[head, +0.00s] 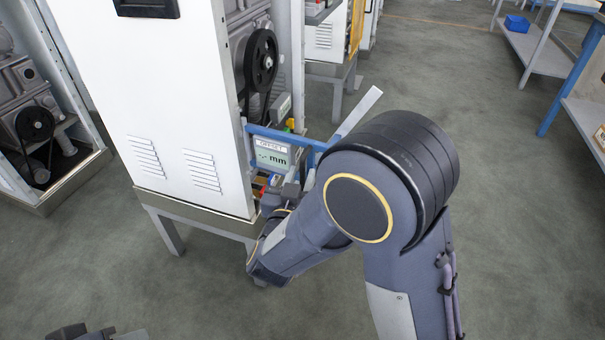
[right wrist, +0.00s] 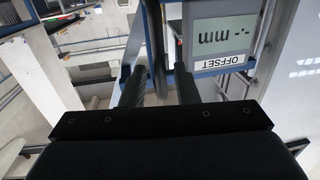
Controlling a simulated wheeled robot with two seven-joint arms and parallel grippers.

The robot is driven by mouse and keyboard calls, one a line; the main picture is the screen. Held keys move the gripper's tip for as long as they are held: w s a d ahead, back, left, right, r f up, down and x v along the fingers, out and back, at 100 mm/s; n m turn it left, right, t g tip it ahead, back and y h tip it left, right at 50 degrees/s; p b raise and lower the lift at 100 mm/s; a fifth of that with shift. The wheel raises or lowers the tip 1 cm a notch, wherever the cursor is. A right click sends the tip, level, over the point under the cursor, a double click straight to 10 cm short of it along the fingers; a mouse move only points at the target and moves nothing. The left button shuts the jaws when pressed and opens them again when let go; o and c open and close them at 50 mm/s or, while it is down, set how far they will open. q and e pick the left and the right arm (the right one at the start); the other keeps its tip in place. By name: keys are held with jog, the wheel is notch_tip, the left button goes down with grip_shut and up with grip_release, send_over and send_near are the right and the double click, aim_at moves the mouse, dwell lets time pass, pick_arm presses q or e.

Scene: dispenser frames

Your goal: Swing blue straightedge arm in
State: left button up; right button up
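The blue straightedge arm (head: 318,145) sticks out to the right from the open side of the white cabinet, with a pale flat bar (head: 360,112) angling up and right from it. A grey display (head: 272,154) reading "OFFSET -.- mm" sits at the blue frame; it shows upside down in the right wrist view (right wrist: 219,40). My right gripper (right wrist: 161,88) has its two dark fingers apart, with a blue upright bar (right wrist: 155,40) between them and gaps showing beside it. In the head view my right forearm hides much of the gripper. Only a dark piece of my left gripper (head: 80,333) shows at the bottom edge.
The white cabinet (head: 150,90) stands on a grey stand, with a black pulley (head: 261,60) and belt inside. Another open machine (head: 35,125) is at left. Shelves with a blue bin (head: 517,23) stand at upper right. The floor between is clear.

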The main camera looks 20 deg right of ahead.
jog(key=shift+x, duration=1.15)
jog(key=shift+c, duration=0.2)
grip_shut()
